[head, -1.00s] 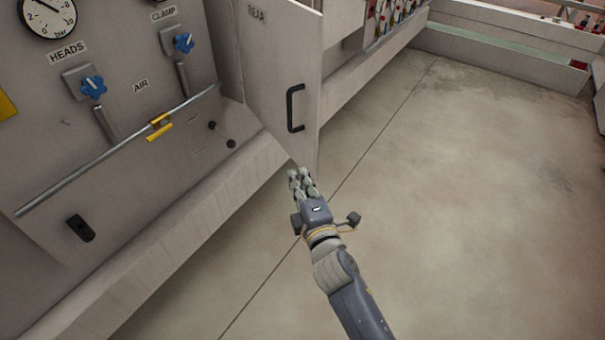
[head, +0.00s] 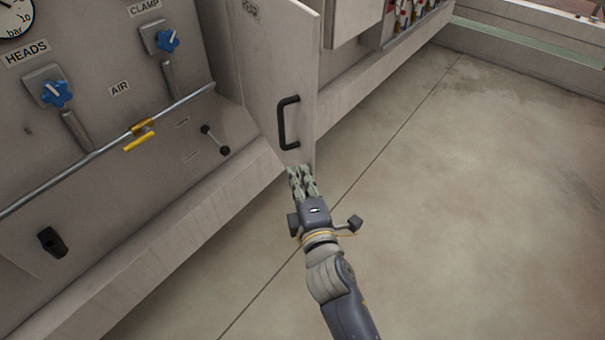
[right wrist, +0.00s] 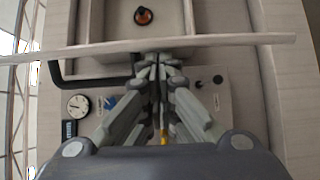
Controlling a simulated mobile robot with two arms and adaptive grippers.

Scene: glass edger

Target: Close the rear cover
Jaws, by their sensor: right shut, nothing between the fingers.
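The rear cover (head: 262,88) is a grey hinged panel marked REAR, standing open and sticking out from the machine in the head view. Its black bar handle (head: 288,122) is on the face turned to me. My right gripper (head: 302,172) is shut and empty at the cover's lower outer corner, just below the handle. In the right wrist view the cover shows edge-on as a pale strip (right wrist: 220,41) across the fingertips (right wrist: 160,58), with the handle (right wrist: 70,78) at left. Whether the fingers touch the cover is unclear. My left gripper is out of view.
The machine front carries blue knobs (head: 56,93) for HEADS and CLAMP (head: 167,41), a pipe with a yellow valve lever (head: 139,142), and a small black-knobbed lever (head: 224,150). A sloped ledge (head: 150,245) runs below. The concrete floor (head: 460,210) at right is clear.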

